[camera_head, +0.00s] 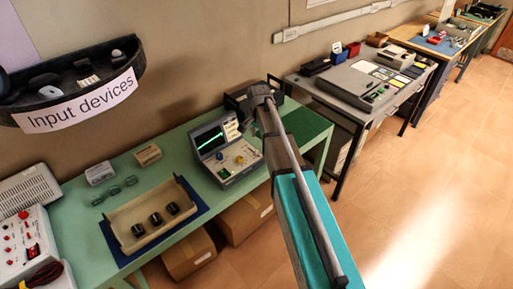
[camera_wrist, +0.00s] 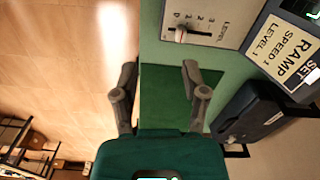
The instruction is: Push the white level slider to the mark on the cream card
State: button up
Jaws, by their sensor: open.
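The white level slider (camera_wrist: 181,34) shows in the wrist view on a pale panel marked LEVEL (camera_wrist: 224,30). Its knob sits near the left, low-number end of a short dark slot with a numbered scale. The cream card (camera_wrist: 283,48) lies right of that panel; it reads SET, RAMP, SPEED and LEVEL, and its level number looks like 1. My gripper (camera_wrist: 159,70) is open and empty, its fingertips below the slider in the picture and apart from it.
The instrument with a green trace (camera_head: 225,150) stands on the green table (camera_head: 70,215). A dark box-like device (camera_wrist: 250,113) lies right of my gripper. A tray with black knobs (camera_head: 120,222) stands further left. Open floor (camera_head: 430,190) lies right.

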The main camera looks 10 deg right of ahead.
jog(key=r+m, duration=0.1)
jog(key=m, duration=0.1)
send_over(257, 150)
jog(key=shift+a+p, duration=0.1)
jog(key=shift+p, duration=0.2)
jog(key=shift+f, duration=0.2)
notch_tip(257, 150, down, 13)
jog(key=b, duration=1.4)
jog(key=shift+f, duration=0.2)
jog(key=shift+c, duration=0.3)
